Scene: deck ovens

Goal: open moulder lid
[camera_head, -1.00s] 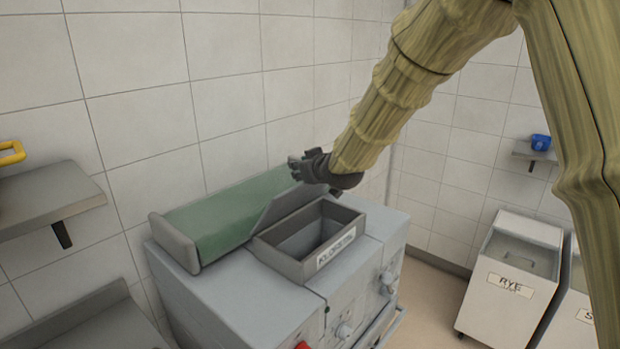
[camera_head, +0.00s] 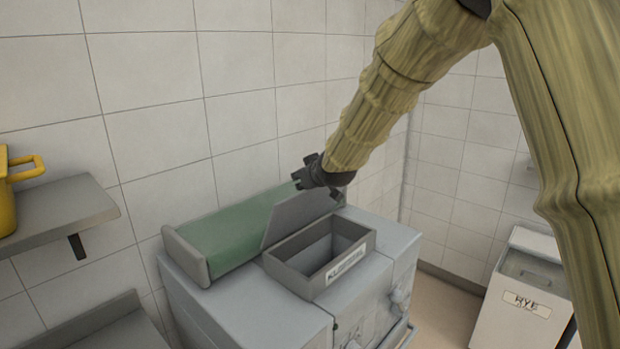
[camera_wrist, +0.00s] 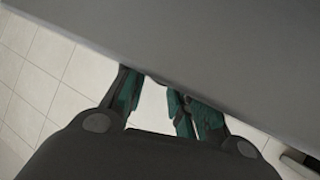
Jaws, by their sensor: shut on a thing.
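The moulder (camera_head: 245,310) is a grey machine with a green belt (camera_head: 232,238) on its top and a rectangular, open-topped hopper (camera_head: 282,268) with a label on its front. The grey moulder lid (camera_head: 296,216) is raised and leans up steeply at the back of the hopper. My gripper (camera_head: 312,172) is at the lid's upper edge and shut on it. In the wrist view the lid (camera_wrist: 230,60) fills the top as a broad grey plate, and my gripper's green-padded fingers (camera_wrist: 165,98) meet its edge. The fingertips are partly hidden by the lid.
A tiled wall (camera_head: 150,100) stands close behind the moulder. A shelf (camera_head: 60,212) with a yellow pot (camera_head: 8,205) is at the left. A white RYE bin (camera_head: 520,295) stands on the floor at the right.

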